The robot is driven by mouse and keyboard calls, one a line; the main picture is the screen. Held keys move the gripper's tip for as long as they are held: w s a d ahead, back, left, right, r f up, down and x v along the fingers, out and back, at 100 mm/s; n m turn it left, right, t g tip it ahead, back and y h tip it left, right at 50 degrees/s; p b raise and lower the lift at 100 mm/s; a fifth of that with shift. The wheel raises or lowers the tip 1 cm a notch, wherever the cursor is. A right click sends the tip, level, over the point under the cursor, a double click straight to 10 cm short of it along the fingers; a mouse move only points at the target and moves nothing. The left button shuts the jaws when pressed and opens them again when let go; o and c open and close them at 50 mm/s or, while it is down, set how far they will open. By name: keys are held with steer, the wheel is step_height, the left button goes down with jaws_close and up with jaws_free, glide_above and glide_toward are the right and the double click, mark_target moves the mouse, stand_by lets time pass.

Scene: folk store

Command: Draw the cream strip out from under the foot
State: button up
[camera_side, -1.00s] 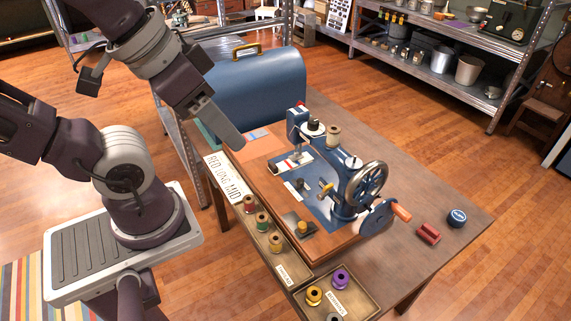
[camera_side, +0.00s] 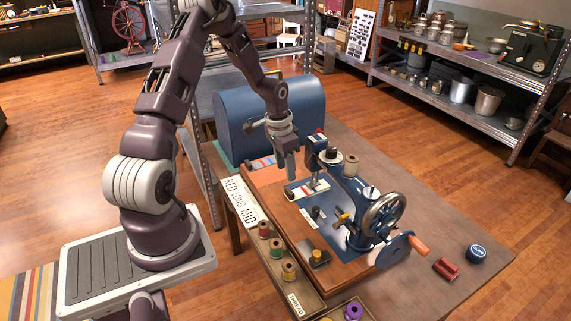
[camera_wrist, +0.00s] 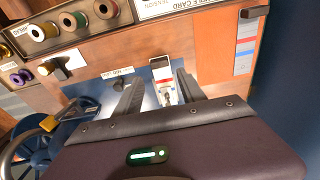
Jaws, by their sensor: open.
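The blue sewing machine (camera_side: 355,205) stands on a wooden base (camera_side: 285,215). A cream strip (camera_side: 300,191) with a dark and a red mark lies at its needle end, partly under the foot (camera_side: 316,184). In the wrist view the cream strip (camera_wrist: 161,62) shows between my two fingers. My gripper (camera_side: 292,172) points down above the strip's near side, close to the machine's head. In the wrist view my gripper (camera_wrist: 160,86) is open, with nothing between its fingertips that I can see held. The palm hides part of the machine there.
A striped card (camera_side: 262,163) lies on the base's far left part. A blue domed cover (camera_side: 270,112) stands behind. Thread spools (camera_side: 277,248) fill a front tray. The hand wheel (camera_side: 384,214) and crank are at right. The table's right side is mostly clear.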

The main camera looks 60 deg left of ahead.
mark_target(289, 191)
steer(key=shift+w+f, duration=0.15)
steer(key=shift+f, duration=1.35)
steer(key=shift+w+f, duration=0.2)
steer(key=shift+f, duration=1.25)
steer(key=shift+w+f, duration=0.15)
steer(key=shift+f, duration=1.35)
steer(key=shift+c, duration=0.2)
steer(key=c, duration=0.8)
steer(key=shift+r, duration=0.15)
steer(key=shift+c, duration=0.4)
steer(key=shift+s, duration=4.75)
